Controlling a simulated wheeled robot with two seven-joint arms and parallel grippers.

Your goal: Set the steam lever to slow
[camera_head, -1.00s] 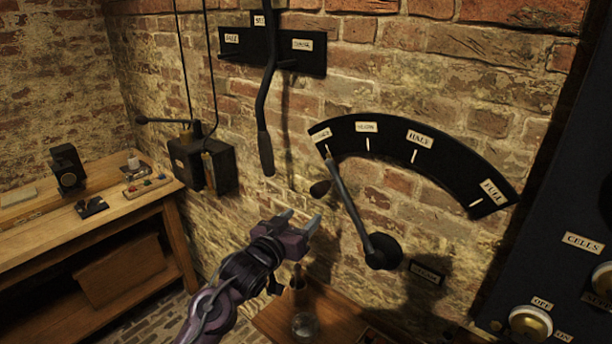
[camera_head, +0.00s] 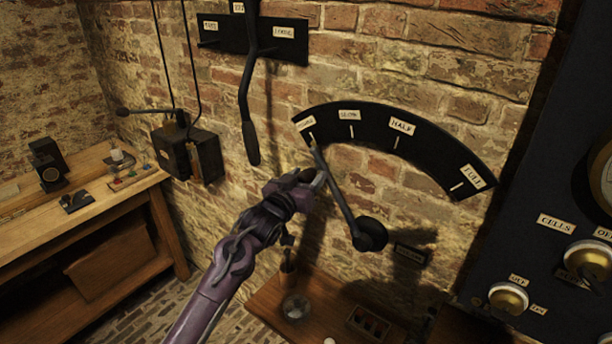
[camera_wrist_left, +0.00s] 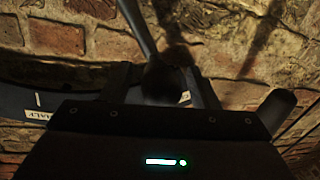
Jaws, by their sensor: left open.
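The steam lever (camera_head: 338,198) is a dark arm on a round pivot at its lower right. It leans up and left toward the leftmost mark of a black curved scale (camera_head: 428,142). That leftmost label is too blurred to read; the labels after it read SLOW (camera_head: 349,115), HALF and FULL. My left gripper (camera_head: 316,178) is at the lever's upper end and hides its knob in the head view. In the left wrist view the dark round knob (camera_wrist_left: 166,82) sits between the open fingers of my left gripper (camera_wrist_left: 163,88). Contact cannot be told. My right gripper is not in view.
Another long hanging lever (camera_head: 246,100) is on the wall up and left of my left gripper. A dark panel (camera_head: 540,200) with brass knobs stands at right. A small wooden table (camera_head: 262,300) is below, and a wooden bench (camera_head: 100,225) at left.

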